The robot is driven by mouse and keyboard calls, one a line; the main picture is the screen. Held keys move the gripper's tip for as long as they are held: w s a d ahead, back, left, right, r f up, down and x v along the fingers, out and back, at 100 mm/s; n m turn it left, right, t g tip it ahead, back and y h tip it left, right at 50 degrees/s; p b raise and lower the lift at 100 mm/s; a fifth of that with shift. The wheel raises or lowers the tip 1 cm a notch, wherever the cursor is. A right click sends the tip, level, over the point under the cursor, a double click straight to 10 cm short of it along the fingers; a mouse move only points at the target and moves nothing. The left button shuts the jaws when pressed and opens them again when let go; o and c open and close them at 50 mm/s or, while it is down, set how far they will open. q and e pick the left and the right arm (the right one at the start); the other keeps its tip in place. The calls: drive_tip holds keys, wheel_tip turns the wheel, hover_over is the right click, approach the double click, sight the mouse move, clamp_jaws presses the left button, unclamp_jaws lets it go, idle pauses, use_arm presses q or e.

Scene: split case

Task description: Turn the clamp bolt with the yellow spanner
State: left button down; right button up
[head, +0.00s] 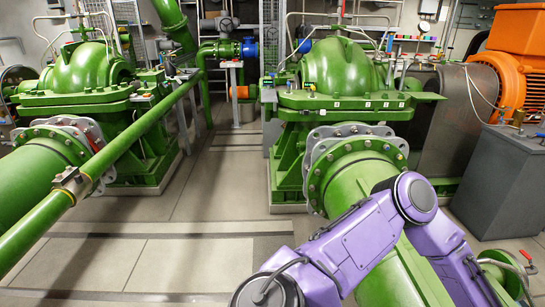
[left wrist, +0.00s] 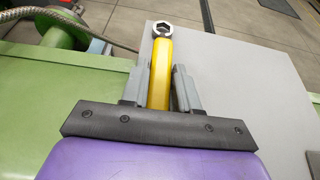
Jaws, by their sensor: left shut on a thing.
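The yellow spanner (left wrist: 160,72) is in my left gripper (left wrist: 159,82) in the left wrist view. Its yellow handle stands between the two grey fingers, which are shut on it. Its silver ring end (left wrist: 162,29) points away from the gripper and touches nothing that I can make out. A metal collar like a clamp (head: 72,184) sits around the slanting green pipe at the left of the head view. It is too small to tell a bolt on it. No gripper shows in the head view, and my right gripper is in neither view.
Two green pump casings stand left (head: 90,72) and right (head: 340,68) in the head view. An orange motor (head: 515,45) and a grey block (head: 487,175) are at right. Clear floor (head: 215,185) lies between the pumps. A grey surface (left wrist: 225,110) lies behind the spanner.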

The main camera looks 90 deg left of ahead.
use_arm(q)
wheel_tip(320, 180, up, 6)
drive_tip(key=p, duration=0.4)
drive_tip(key=shift+r, duration=0.1)
